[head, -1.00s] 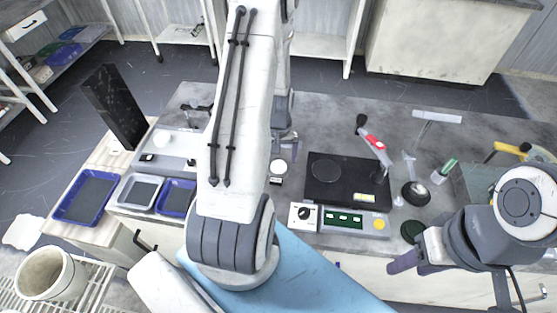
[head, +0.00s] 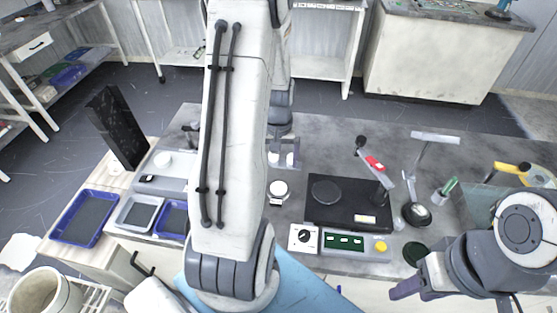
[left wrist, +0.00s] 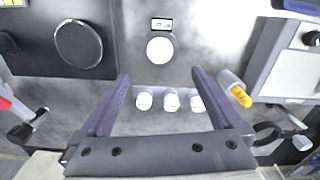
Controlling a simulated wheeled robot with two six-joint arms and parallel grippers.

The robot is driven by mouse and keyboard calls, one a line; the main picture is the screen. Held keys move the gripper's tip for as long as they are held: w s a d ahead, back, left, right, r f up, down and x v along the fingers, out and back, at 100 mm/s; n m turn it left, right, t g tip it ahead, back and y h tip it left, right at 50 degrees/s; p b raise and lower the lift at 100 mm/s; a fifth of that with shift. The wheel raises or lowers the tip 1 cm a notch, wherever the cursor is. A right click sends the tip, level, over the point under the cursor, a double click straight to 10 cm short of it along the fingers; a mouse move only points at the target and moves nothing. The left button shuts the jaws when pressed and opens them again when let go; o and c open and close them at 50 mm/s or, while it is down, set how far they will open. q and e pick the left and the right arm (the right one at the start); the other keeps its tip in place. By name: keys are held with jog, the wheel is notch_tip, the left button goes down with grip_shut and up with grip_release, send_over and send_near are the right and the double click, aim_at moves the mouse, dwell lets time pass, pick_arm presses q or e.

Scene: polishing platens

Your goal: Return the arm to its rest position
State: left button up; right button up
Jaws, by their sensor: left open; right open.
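My left arm comes down the middle of the head view and hides part of the bench. My left gripper (head: 283,160) is open and empty over the far part of the bench. In the left wrist view its two purple fingers (left wrist: 158,75) stand wide apart with nothing between them. Several small white cylinders (left wrist: 170,102) stand on the bench below, seen between the fingers. My right gripper (head: 404,290) is at the lower right of the head view, before the bench's front edge; it is open and nothing shows in it.
A black polishing machine (head: 349,218) with a round platen and a button panel (head: 343,242) stands right of my left arm. A small white disc (head: 278,187) is beside it. Blue trays (head: 84,218) and a dark upright block (head: 118,127) are at the left. A stand lamp (head: 436,137) is at the right.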

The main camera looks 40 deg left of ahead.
dwell(0.3)
pick_arm(q)
jog(key=d+r+m, duration=0.3)
jog(key=d+r, duration=0.1)
jog(key=d, duration=0.5)
jog(key=d+r+m, duration=0.4)
jog(key=d, duration=0.5)
jog(key=s+d+r+m, duration=0.3)
jog(key=s+d, duration=0.3)
jog(key=s, duration=0.2)
jog(key=s+d+r+m+h, duration=0.1)
jog(key=s+d+r+m, duration=0.2)
jog(key=s+d+m, duration=0.2)
jog(key=s+d, duration=0.2)
jog(key=s, duration=0.1)
jog(key=shift+s+m, duration=0.15)
jog(key=shift+m, duration=0.15)
